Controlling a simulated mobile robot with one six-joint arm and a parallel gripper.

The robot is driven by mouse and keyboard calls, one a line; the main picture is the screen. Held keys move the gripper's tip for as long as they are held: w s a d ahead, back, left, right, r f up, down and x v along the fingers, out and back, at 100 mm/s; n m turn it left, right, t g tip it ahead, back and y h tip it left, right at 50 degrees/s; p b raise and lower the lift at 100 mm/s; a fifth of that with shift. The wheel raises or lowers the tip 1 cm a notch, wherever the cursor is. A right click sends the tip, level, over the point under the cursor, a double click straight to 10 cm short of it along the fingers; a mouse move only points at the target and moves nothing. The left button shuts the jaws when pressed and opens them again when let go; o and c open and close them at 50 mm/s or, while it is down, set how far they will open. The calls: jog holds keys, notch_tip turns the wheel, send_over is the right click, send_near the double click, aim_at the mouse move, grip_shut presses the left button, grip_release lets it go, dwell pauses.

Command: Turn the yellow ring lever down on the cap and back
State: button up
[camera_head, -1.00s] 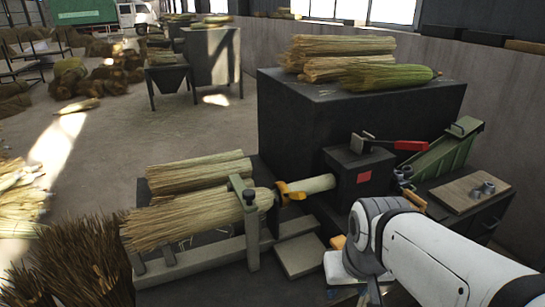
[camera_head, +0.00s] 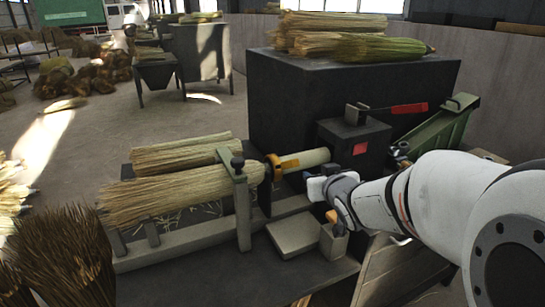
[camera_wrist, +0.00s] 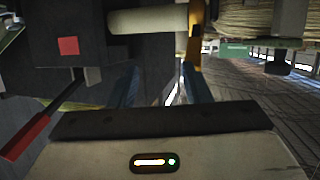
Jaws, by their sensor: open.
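The yellow ring lever (camera_head: 273,164) sits around the left end of a pale cylinder (camera_head: 305,159), beside the broom head in the clamp. In the wrist view the yellow lever (camera_wrist: 195,38) hangs upright at top centre, with the pale cylinder (camera_wrist: 150,21) to its left. The cap is not clearly distinguishable. My gripper (camera_head: 314,188) is just right of and below the lever, under the cylinder. In the wrist view my open gripper (camera_wrist: 158,88) has blue fingers pointing towards the lever, with nothing held. It appears apart from the lever.
A clamp post (camera_head: 241,205) stands left of the lever, holding a straw bundle (camera_head: 175,195). A dark box with a red square (camera_head: 360,149) and a red-handled lever (camera_head: 408,108) stand right and behind. Below are a flat plate (camera_head: 294,236) and small blocks.

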jog(key=w+a+y+b, duration=0.1)
jog(key=w+a, duration=0.1)
jog(key=w, duration=0.1)
jog(key=w+a+n+t+y+b, duration=0.1)
jog(key=w+a+y, duration=0.1)
jog(key=w, duration=0.1)
jog(key=w+a+n+t+y+b, duration=0.1)
jog(key=w+a, duration=0.1)
jog(key=w, duration=0.2)
jog(key=shift+w+a+f+y, duration=0.1)
jog(key=shift+a+f+y, duration=0.25)
jog(key=shift+a+y, duration=0.05)
jog(key=shift+c, duration=0.4)
grip_shut()
